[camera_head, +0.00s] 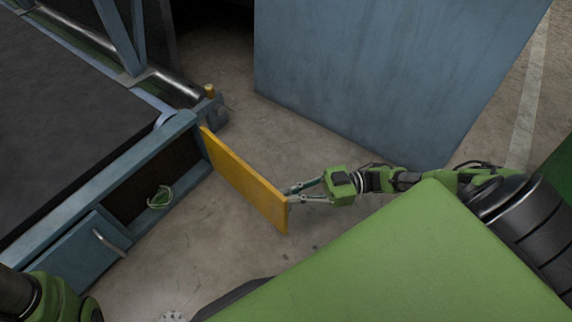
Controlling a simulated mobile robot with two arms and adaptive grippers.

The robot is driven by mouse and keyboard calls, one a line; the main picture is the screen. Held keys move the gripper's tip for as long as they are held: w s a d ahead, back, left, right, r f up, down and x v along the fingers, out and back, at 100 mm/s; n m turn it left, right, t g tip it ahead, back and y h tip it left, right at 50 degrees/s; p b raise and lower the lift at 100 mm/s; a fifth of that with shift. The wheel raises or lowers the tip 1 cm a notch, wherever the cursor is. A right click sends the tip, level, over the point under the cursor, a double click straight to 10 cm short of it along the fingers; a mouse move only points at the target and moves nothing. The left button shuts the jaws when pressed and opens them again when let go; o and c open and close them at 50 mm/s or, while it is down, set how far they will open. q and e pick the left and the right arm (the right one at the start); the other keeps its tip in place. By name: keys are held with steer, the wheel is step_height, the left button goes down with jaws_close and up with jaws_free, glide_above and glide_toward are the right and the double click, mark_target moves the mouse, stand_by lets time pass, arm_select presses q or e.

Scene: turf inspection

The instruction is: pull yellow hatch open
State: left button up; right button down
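The yellow hatch (243,178) stands swung out from the blue frame, upright, with the left end at the frame and the free end towards the middle of the view. An opening (150,185) in the frame beside it is uncovered. My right gripper (294,194) is at the hatch's free end, on its right side. Its two fingers are spread and their tips reach the hatch edge. A handle there is not visible, and I cannot tell whether the fingers clamp anything. Only part of my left arm shows at the lower left; its gripper is out of view.
A green ring-like object (160,197) sits at the opening. A closed blue panel with a metal handle (109,242) is left of it. A dark belt (65,110) runs above. A large blue cabinet (385,75) stands behind my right arm. Concrete floor (190,250) below the hatch is clear.

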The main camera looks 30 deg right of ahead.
steer(key=shift+s+f, duration=0.15)
steer(key=shift+s, duration=0.1)
steer(key=c, duration=2.2)
jaws_free()
steer(key=shift+d, duration=0.1)
steer(key=shift+w, duration=0.15)
steer(key=shift+d, duration=0.1)
steer(key=v, duration=1.2)
